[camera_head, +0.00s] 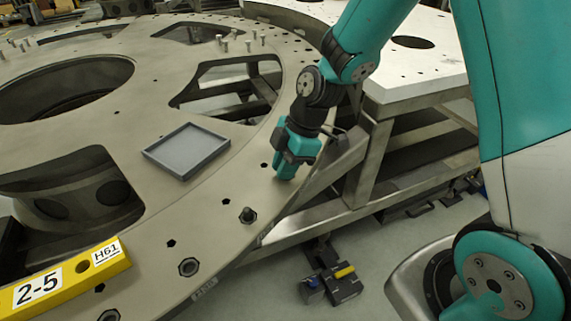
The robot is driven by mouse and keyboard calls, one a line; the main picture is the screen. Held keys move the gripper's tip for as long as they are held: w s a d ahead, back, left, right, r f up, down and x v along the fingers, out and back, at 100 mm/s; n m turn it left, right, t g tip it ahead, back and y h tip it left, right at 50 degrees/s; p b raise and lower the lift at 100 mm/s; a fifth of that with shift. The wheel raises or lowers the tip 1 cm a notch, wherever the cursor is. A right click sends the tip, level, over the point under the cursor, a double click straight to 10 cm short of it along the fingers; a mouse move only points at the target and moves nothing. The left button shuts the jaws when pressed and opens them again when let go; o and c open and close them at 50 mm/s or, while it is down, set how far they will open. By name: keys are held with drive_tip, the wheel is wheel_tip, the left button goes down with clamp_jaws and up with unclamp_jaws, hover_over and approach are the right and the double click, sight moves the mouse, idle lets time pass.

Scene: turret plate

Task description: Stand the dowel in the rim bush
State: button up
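The turret plate (150,100) is a large grey metal disc with a ring of small holes along its rim. A short dark upright peg (248,213) stands in a dark ring-shaped fitting on the rim; it may be the dowel in a bush or a bolt. A similar hexagonal fitting (188,267) with an open centre lies farther along the rim, nearer to me. My gripper (287,177) points down close over the rim, behind and to the right of the peg and apart from it. Its fingers look close together, and whether anything is between them is hidden.
A shallow grey tray (153,154) lies on the plate left of my gripper and looks empty. A yellow bar (82,267) labelled 2-5 lies at lower left. Several small pins (248,45) stand at the back. Large cutouts open the plate. A white-topped stand (440,75) is behind my arm.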

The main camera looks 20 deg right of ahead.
drive_tip(key=shift+o, duration=1.1)
drive_tip(key=p+v, duration=0.1)
drive_tip(key=v, duration=1.6)
drive_tip(key=shift+r, duration=0.25)
drive_tip(key=s+a+r+m+p, duration=0.2)
drive_tip(key=s+a+m, duration=0.3)
drive_tip(key=s, duration=0.4)
drive_tip(key=s+a+r+m+p, duration=0.2)
drive_tip(key=s+a+m, duration=0.3)
drive_tip(key=s, duration=0.4)
drive_tip(key=shift+s+a+r+m, duration=0.2)
drive_tip(key=shift+r+m, duration=0.15)
drive_tip(key=shift+m, duration=0.15)
drive_tip(key=shift+w, duration=0.1)
